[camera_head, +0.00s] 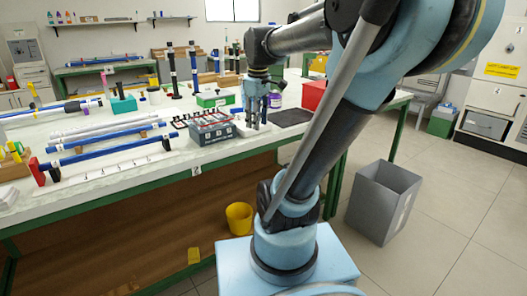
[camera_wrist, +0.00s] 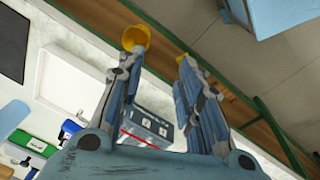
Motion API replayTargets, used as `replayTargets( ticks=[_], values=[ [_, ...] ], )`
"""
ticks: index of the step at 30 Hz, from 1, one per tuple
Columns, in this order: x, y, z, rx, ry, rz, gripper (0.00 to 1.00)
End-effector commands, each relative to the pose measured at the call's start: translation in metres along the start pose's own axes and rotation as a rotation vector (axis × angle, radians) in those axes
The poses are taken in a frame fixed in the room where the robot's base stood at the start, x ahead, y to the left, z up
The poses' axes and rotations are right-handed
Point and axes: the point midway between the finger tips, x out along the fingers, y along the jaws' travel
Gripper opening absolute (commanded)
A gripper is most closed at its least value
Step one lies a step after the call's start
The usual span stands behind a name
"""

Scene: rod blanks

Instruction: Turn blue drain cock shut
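I cannot make out a blue drain cock for certain in either view. Blue rods lie on the long white-topped table (camera_head: 110,185), one (camera_head: 108,152) near its front left; no cock handle is clear on them. My gripper (camera_head: 253,124) points down over the table's front part, right of a grey labelled box (camera_head: 212,130). In the wrist view my gripper (camera_wrist: 158,64) has its two fingers apart with nothing held between them. The grey box (camera_wrist: 150,127) shows behind and between the fingers.
A dark mat (camera_head: 291,117) and a red crate (camera_head: 313,94) are right of my gripper. A green box (camera_head: 214,98) stands behind the grey box. A yellow bucket (camera_head: 239,217) is below the table edge. A grey bin (camera_head: 383,200) stands on the floor right.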

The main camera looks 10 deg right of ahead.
Motion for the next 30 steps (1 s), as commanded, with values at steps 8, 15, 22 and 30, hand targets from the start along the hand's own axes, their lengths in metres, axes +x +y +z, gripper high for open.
replayTargets(
  ticks=[8,15,22,30],
  values=[
    [0.03,-0.022,0.027,0.164,0.011,0.011,0.33],
    [0.055,-0.04,0.048,0.299,0.023,0.02,0.33],
    [0.072,-0.051,0.061,0.388,0.031,0.024,0.33],
    [0.077,-0.054,0.065,0.417,0.033,0.025,0.33]
  ],
)
